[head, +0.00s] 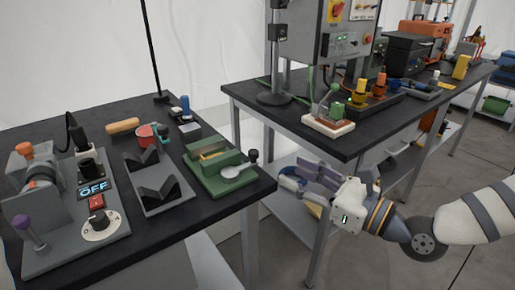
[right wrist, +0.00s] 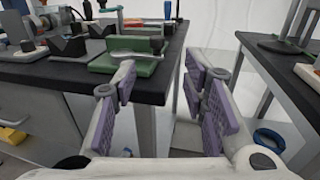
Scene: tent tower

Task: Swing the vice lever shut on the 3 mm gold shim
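The green vice (head: 212,166) stands near the right front edge of the left-hand table. A thin gold strip, the shim (head: 213,154), shows between its jaws. The lever (head: 240,168) has a pale round hub and a black knob (head: 253,155) that stands up at the right end. My left gripper is not shown.
A second table (head: 345,146) with a white tray (head: 328,126) stands behind and right. A gap separates the two tables.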

